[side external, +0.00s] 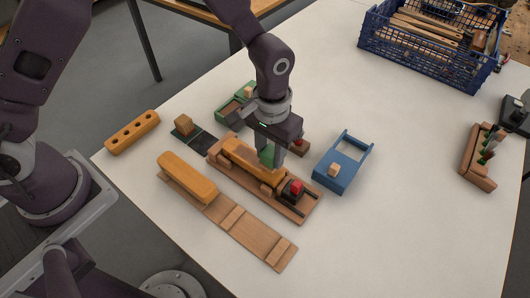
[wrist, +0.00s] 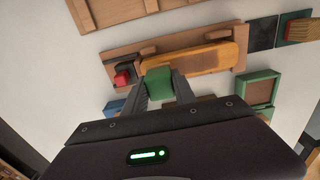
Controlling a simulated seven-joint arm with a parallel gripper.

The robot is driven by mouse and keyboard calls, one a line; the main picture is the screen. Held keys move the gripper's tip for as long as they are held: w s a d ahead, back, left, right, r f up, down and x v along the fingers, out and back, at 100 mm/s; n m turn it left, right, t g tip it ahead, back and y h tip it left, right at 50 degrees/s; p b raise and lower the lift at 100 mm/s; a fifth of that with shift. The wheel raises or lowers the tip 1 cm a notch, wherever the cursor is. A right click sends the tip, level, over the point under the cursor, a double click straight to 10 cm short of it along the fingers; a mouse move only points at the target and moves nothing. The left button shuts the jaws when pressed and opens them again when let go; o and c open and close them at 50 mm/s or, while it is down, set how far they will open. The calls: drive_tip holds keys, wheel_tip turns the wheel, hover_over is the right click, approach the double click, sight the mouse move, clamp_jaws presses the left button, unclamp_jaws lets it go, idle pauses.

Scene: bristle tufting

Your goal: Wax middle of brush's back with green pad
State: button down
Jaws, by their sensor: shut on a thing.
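The brush (side external: 249,158) is an orange-brown wooden block lying in a wooden holder (side external: 299,212) near the middle of the table. In the wrist view the brush (wrist: 205,57) runs across the upper middle, with a darker patch along part of its back. My gripper (side external: 271,158) is over the right part of the brush, pointing down. It is shut on the green pad (wrist: 158,84), which sits between the fingertips at the brush's near edge in the wrist view. Whether the pad touches the brush I cannot tell.
A red-topped black clamp (side external: 294,190) stands at the holder's right end. Another orange block (side external: 188,177) lies on a long board (side external: 234,220). A blue tray (side external: 343,164), green box (side external: 231,108) and drilled orange block (side external: 132,132) stand around. A blue crate (side external: 428,62) is far right.

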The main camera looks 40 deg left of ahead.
drive_tip(key=shift+r, duration=3.1)
